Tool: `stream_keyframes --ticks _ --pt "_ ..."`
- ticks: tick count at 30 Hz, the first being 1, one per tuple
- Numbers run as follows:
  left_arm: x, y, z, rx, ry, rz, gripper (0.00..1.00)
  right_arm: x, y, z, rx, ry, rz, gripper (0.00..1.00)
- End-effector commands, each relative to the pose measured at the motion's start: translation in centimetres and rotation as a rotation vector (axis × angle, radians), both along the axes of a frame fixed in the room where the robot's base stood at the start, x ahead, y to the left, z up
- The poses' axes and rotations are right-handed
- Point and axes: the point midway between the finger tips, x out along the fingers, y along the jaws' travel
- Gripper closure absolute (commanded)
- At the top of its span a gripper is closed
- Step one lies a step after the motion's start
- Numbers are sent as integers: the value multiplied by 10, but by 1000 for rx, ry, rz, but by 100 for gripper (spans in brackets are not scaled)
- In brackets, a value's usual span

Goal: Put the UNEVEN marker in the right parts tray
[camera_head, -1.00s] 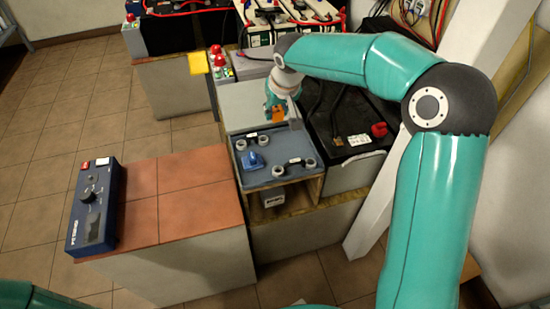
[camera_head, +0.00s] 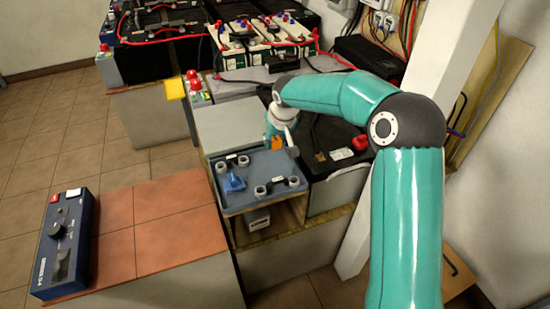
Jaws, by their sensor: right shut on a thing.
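My right gripper (camera_head: 279,149) is above the back edge of a blue-grey tray (camera_head: 262,203). It is shut on a small orange thing (camera_head: 277,143), which may be the marker; no label can be read at this size. The tray holds grey ring-shaped parts, dark pieces with white labels, and a blue piece (camera_head: 234,183). The orange thing appears above the tray surface; whether it touches is unclear. My left gripper is out of view.
A blue meter box (camera_head: 65,243) lies on a red tiled top (camera_head: 160,225) at left. A black battery (camera_head: 330,145) with a red cap stands right of the tray. A grey box (camera_head: 226,128) is behind it. Batteries with red cables fill the back.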

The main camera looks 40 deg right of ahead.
Motion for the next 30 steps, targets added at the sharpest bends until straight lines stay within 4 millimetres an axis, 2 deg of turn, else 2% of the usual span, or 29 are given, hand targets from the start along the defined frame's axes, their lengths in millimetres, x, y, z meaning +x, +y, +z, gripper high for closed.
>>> stream_keyframes --ticks 5,15,27,28,30 --pt "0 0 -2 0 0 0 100 0 0 -13 -1 1 2 91" --pt "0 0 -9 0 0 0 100 0 0 -62 0 1 0 91" --pt "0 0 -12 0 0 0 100 -1 -1 -68 -1 0 -1 91" --pt "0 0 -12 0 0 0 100 -1 -1 -68 -1 0 -1 66" --pt "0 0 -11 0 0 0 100 -1 -1 -67 -1 0 -1 54"
